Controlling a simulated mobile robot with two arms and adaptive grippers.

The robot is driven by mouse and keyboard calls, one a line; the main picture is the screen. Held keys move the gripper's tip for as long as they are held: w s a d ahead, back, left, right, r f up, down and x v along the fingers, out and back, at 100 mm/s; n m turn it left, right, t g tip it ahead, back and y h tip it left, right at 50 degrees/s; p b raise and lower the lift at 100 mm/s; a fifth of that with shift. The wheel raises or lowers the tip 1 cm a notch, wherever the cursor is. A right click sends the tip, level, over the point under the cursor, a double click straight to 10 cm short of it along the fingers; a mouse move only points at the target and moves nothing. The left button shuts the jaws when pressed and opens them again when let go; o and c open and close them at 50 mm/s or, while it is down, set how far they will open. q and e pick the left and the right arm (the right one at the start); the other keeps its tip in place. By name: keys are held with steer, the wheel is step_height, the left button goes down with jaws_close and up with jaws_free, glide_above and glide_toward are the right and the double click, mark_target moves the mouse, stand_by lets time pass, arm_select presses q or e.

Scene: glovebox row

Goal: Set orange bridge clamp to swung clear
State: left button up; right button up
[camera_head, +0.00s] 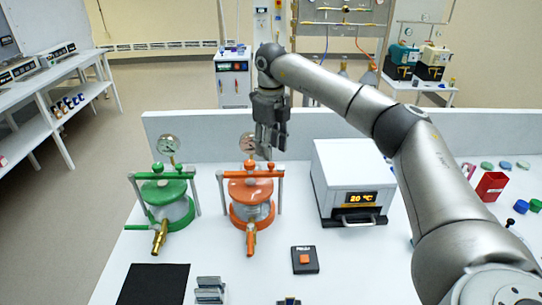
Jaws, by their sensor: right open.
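The orange vessel (252,211) stands on the white bench at the middle, with an orange lid and a gauge on top. Its orange bridge clamp (236,175) spans across the lid between two grey side posts. My right gripper (267,152) is open, pointing down just above and behind the right part of the clamp. It partly hides the gauge. I cannot tell whether the fingers touch the clamp. My left gripper is not in view.
A similar green vessel (168,207) stands to the left. A white box with a 20 °C display (350,185) stands close on the right. A black button box (305,260), a black mat (154,284) and grey blocks (209,290) lie in front. A low wall (190,128) runs behind.

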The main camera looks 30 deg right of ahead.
mark_target(271, 163)
steer(key=f, duration=0.3)
steer(key=f+p, duration=0.1)
steer(key=shift+w+d+f, duration=0.25)
steer(key=shift+w, duration=0.05)
steer(key=shift+f, duration=0.3)
steer(key=shift+s+a+f, duration=0.1)
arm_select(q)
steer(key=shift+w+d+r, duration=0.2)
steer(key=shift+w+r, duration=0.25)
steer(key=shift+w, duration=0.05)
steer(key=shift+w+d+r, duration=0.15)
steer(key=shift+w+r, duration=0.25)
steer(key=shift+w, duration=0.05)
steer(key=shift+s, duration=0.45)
arm_select(e)
jaws_close()
